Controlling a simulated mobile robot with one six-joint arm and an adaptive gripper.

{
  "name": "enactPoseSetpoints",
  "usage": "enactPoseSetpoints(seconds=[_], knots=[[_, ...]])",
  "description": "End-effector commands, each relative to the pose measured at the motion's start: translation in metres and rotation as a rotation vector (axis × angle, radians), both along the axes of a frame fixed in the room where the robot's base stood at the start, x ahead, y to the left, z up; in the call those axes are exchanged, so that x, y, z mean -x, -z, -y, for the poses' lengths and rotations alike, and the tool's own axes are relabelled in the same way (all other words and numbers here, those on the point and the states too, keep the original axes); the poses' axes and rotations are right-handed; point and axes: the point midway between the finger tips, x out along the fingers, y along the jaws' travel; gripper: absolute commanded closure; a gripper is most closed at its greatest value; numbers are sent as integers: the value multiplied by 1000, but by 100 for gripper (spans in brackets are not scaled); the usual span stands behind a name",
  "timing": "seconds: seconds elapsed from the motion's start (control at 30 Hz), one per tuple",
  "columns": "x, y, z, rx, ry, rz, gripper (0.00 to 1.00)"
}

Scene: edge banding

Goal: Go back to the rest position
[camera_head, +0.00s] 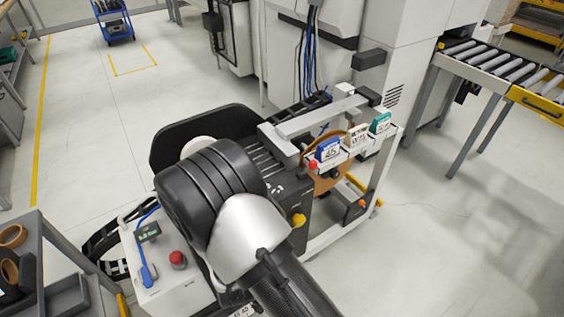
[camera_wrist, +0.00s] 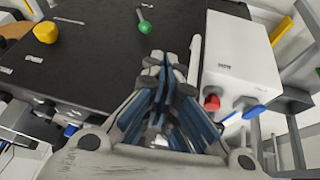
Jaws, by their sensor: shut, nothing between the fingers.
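My gripper (camera_wrist: 160,85) shows in the wrist view, its fingers together at the middle and nothing between them. It hangs over a dark, flat machine top (camera_wrist: 95,55). A green-tipped lever (camera_wrist: 144,27) lies beyond the fingertips, and a yellow knob (camera_wrist: 46,32) is at the upper left; the gripper looks apart from both. In the head view my arm covers the middle of the machine, and my gripper is hidden behind it.
A white control box (camera_head: 165,265) with a red button (camera_head: 177,258) stands at the lower left. A roll of brown edge band (camera_head: 325,172) sits on the machine. A shelf (camera_head: 40,250) is at the left, a roller conveyor (camera_head: 490,65) at the right. Floor (camera_head: 460,230) is clear at the lower right.

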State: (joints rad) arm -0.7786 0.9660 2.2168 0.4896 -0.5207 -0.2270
Motion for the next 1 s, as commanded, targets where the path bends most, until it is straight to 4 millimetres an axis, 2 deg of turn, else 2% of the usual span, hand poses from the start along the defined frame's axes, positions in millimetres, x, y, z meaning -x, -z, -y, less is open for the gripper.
enactPoseSetpoints(seconds=[0.03,0.2,0.33,0.47,0.57,0.7,0.9,1.0], knots=[[-13,-28,0,-35,26,-7,100],[-36,-114,17,-121,93,-57,100],[-41,-179,43,-166,135,-81,100],[-35,-239,78,-194,176,-95,100],[-22,-280,109,-204,211,-99,100],[8,-328,155,-199,267,-97,100],[68,-375,217,-162,369,-90,100],[98,-387,239,-140,422,-86,100]])
